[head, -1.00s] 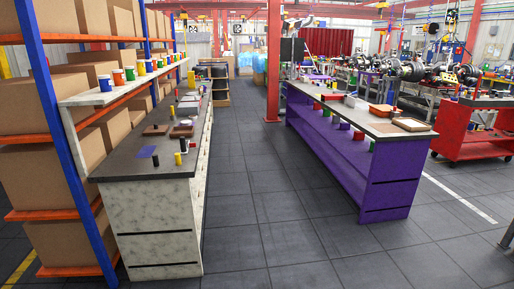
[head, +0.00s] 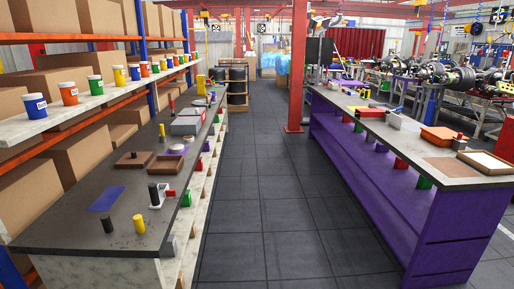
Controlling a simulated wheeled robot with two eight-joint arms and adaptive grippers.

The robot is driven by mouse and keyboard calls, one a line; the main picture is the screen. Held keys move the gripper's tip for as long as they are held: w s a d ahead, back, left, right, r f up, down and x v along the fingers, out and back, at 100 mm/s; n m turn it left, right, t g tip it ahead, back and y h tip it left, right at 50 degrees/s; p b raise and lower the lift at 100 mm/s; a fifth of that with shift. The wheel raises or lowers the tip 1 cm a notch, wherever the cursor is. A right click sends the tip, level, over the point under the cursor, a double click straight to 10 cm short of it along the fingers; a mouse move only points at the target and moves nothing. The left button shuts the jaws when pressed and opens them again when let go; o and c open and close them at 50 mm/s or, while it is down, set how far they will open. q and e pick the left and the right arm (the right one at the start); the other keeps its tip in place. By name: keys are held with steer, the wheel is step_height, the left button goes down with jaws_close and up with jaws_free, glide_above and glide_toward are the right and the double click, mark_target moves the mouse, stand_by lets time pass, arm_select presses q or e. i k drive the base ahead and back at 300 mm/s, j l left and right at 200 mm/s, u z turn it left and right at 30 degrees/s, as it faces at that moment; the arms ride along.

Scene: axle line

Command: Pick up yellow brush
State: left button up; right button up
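I cannot make out a yellow brush for certain. A short yellow cylinder (head: 139,224) stands near the front of the dark worktop (head: 80,233) on the left bench. A taller yellow object (head: 201,85) stands at that bench's far end, and a slim yellow item (head: 162,131) is near its left edge. All are too small to identify as a brush. Neither of my grippers is in view.
A dark grey aisle (head: 262,190) runs clear between the left bench and a purple bench (head: 445,243). Brown trays (head: 135,160), a blue mat (head: 106,198) and small blocks lie on the left worktop. A red post (head: 297,70) stands ahead.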

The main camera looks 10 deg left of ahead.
mark_target(162, 127)
steer(key=i+u, duration=0.35)
steer(key=i, duration=0.15)
steer(key=i+l+u, duration=0.15)
steer(key=i+u, duration=0.15)
steer(key=i, duration=0.15)
steer(key=i+l+u, duration=0.35)
steer(key=i, duration=0.15)
steer(key=i+l+u, duration=0.35)
steer(key=k+j, duration=0.1)
steer(key=k+z, duration=0.1)
steer(key=z, duration=0.55)
steer(key=k+l+z, duration=0.1)
steer(key=z, duration=0.25)
steer(key=i+l, duration=0.1)
steer(key=i, duration=4.2)
steer(key=i+u, duration=0.15)
steer(key=u, duration=0.3)
steer(key=i+l+u, duration=0.15)
steer(key=u, duration=0.35)
steer(key=i+l+u, duration=0.1)
steer(key=u, duration=0.35)
steer(key=i+l+u, duration=0.1)
steer(key=u, duration=0.35)
steer(key=l+u, duration=0.1)
steer(key=u, duration=2.4)
